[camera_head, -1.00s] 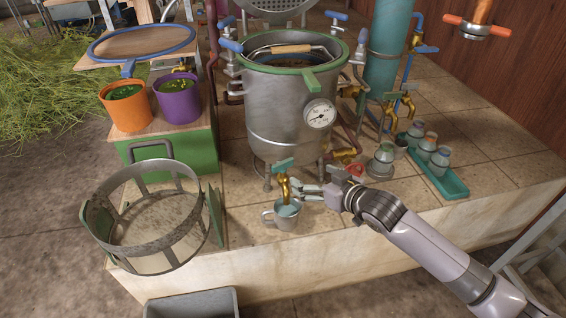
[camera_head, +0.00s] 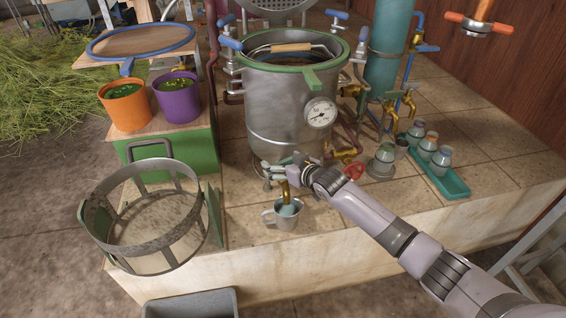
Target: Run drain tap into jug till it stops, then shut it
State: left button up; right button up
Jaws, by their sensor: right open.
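The metal still pot (camera_head: 280,125) stands on the tiled platform with a round dial on its front. The brass drain tap (camera_head: 285,191) is low at its front, spout down. The grey metal jug (camera_head: 286,222) stands upright under the spout, handle to the left, with pale blue showing inside its mouth. I cannot tell whether liquid is running. My right gripper (camera_head: 271,170) is open at the top of the tap, fingers around or beside its teal handle. The gripper hides most of the handle, so contact and its exact angle cannot be told. My left gripper is out of view.
A round mesh-bottomed basket (camera_head: 192,232) stands left of the jug. Orange (camera_head: 127,111) and purple (camera_head: 179,104) buckets stand at the back left. A teal tray (camera_head: 453,189) with jars lies at the right. The platform's front edge is close to the jug.

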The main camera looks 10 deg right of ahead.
jog(key=shift+c, duration=0.2)
jog(key=c, duration=1.1)
jog(key=shift+a+r+m+h+p, duration=0.3)
jog(key=shift+m+h+p, duration=0.1)
jog(key=shift+p, duration=0.35)
jog(key=shift+m+t+p, duration=0.3)
jog(key=shift+f+m+h, duration=0.1)
jog(key=shift+m+h, duration=0.5)
jog(key=shift+h, duration=0.3)
jog(key=shift+w+d+m+h+b, duration=0.1)
jog(key=shift+m+h+b, duration=0.45)
jog(key=shift+m+h, duration=0.4)
jog(key=shift+d+h, duration=0.15)
jog(key=shift+h, duration=0.2)
